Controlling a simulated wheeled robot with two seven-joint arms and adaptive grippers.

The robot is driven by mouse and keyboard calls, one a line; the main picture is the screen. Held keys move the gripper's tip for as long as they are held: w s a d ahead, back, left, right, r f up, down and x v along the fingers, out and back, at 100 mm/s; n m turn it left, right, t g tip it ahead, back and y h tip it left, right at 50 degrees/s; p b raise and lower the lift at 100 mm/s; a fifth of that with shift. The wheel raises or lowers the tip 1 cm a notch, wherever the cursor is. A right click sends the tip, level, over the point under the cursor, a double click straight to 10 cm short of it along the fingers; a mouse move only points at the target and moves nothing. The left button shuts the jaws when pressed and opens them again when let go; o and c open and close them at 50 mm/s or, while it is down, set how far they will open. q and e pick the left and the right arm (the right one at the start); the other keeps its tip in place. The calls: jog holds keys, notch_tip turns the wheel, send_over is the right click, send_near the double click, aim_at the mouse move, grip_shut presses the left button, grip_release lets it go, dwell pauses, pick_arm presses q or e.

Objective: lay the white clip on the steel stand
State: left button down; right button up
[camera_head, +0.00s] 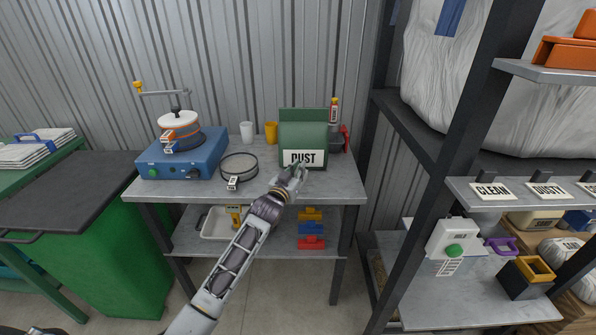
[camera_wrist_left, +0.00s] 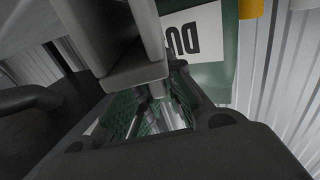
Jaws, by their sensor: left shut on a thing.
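My left gripper (camera_head: 296,172) is low over the right part of the grey stand's top (camera_head: 330,182), just in front of the green DUST box (camera_head: 303,125). It is shut on a pale grey-white, blocky piece (camera_wrist_left: 135,75), which I take for the white clip. In the head view the gripper mostly hides this piece. In the left wrist view it lies in shadow across the fingers, with the box's label behind it. Whether it touches the stand top I cannot tell. My right gripper is in neither view.
On the stand top are a blue machine (camera_head: 182,155), a round sieve (camera_head: 239,167), a white cup (camera_head: 247,132) and a yellow cup (camera_head: 271,131). Yellow, blue and red clips (camera_head: 311,242) lie on the shelf below. A dark rack post (camera_head: 440,180) stands at right.

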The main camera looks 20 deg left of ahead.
pick_arm(q)
jog(key=shift+f, duration=0.15)
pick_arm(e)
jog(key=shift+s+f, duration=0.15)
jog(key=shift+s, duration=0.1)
pick_arm(q)
jog(key=c, duration=1.5)
grip_release()
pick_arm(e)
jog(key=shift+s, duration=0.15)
pick_arm(q)
jog(key=shift+s+a, duration=0.1)
jog(key=shift+s, duration=0.65)
jog(key=shift+s+a, duration=0.15)
jog(key=shift+s, duration=0.95)
jog(key=shift+s+a, duration=0.1)
jog(key=shift+s, duration=1)
jog(key=s, duration=0.6)
jog(key=shift+a+r+p, duration=0.2)
jog(key=shift+a+p, duration=0.1)
jog(key=shift+a, duration=0.05)
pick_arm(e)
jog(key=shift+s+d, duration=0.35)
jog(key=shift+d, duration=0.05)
